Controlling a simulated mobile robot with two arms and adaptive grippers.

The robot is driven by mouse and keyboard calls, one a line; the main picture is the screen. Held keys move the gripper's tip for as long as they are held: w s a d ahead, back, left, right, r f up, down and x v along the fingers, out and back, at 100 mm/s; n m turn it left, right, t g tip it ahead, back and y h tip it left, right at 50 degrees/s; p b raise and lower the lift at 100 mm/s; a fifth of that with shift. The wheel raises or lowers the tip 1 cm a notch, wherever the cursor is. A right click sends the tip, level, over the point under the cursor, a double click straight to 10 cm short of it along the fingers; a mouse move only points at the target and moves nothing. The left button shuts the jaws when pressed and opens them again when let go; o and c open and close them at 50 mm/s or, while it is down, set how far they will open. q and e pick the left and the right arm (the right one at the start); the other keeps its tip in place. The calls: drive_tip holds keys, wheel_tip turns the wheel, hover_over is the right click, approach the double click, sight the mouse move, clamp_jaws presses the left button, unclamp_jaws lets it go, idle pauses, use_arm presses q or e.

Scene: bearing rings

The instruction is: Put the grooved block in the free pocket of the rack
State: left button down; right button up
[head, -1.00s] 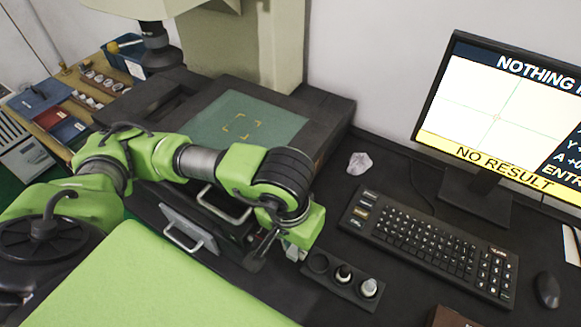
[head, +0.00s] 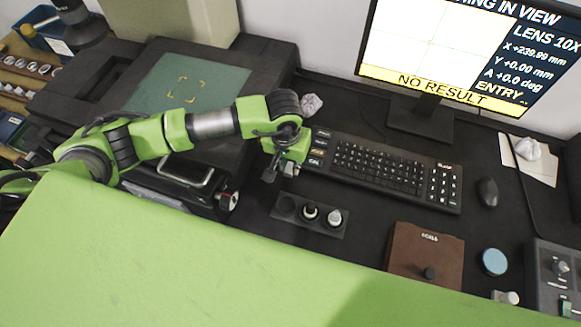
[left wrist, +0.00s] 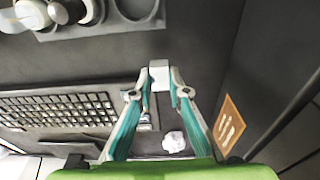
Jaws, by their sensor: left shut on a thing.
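My left gripper (head: 276,174) is shut on a small pale grey block, the grooved block (left wrist: 159,74), held between the fingertips in the left wrist view. Its groove cannot be made out. In the head view the gripper is just behind the left end of the black rack (head: 322,229), apart from it. The rack's left pocket (head: 286,206) is dark and empty; the other two hold pale-topped round pieces (head: 310,213) and (head: 334,217). The rack also shows at the top left of the left wrist view (left wrist: 110,29). My right gripper is not in view.
The keyboard (head: 380,170) lies right of the gripper, with a crumpled white piece (head: 311,103) behind. The monitor (head: 450,60) stands behind the keyboard. A brown box (head: 425,252) is right of the rack. The green-topped stage (head: 185,90) is at left.

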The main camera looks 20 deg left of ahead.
sight(290, 167)
use_arm(q)
drive_tip(key=shift+w+d+f, duration=0.1)
drive_tip(key=shift+w+f, duration=0.15)
drive_tip(key=shift+f, duration=0.05)
wheel_tip(290, 167, down, 2)
drive_tip(key=shift+f+p, duration=0.1)
drive_tip(key=shift+p, duration=0.65)
drive_tip(key=shift+f, duration=0.45)
drive_tip(key=shift+f, duration=0.15)
drive_tip(key=c, duration=2.3)
unclamp_jaws()
drive_tip(key=shift+c, duration=0.2)
drive_tip(key=o, duration=0.4)
